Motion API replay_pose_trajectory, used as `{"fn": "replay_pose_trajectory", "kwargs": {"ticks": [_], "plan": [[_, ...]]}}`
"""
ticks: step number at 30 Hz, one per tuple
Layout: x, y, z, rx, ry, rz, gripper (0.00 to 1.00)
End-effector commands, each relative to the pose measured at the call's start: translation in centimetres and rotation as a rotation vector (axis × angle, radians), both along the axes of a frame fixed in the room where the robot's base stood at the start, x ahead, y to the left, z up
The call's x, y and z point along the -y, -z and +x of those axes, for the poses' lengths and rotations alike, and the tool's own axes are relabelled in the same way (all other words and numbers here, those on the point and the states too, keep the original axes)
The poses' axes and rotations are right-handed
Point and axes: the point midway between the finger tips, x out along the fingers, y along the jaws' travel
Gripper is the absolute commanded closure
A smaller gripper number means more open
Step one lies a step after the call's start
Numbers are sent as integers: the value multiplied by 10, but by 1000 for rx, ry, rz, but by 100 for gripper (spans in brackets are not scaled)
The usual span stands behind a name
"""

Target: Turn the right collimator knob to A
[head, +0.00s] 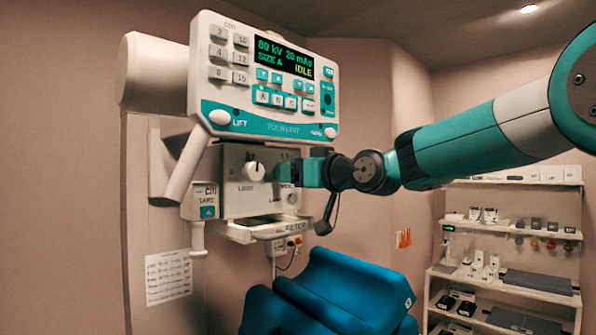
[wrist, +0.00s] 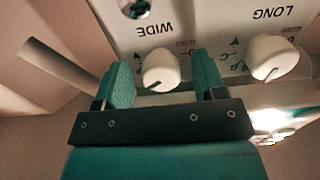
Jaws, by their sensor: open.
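The collimator panel (head: 235,200) is a pale box below the console. The wrist view shows it upside down. The right knob, marked WIDE, is white and round (wrist: 161,72); it sits between the two green fingers of my open gripper (wrist: 163,66). In the head view my gripper (head: 304,173) covers this knob. The left knob (head: 253,171), marked LONG, also shows in the wrist view (wrist: 273,57).
The console (head: 265,85) above reads 80 kV 20 mAs, SIZE A, IDLE. A pale handle (head: 186,163) and a tape unit (head: 206,205) are left of the panel. A blue chair (head: 335,297) stands below. Shelves (head: 512,235) are at the far right.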

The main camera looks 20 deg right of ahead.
Motion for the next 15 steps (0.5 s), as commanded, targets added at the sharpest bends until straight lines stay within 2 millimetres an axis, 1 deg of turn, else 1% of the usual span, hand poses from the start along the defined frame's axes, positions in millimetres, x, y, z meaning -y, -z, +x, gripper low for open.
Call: {"fn": "replay_pose_trajectory", "kwargs": {"ticks": [1,7,15], "plan": [[0,0,0,0,0,0,38],[0,0,0,0,0,0,84],[0,1,0,8,0,-15,85]]}}
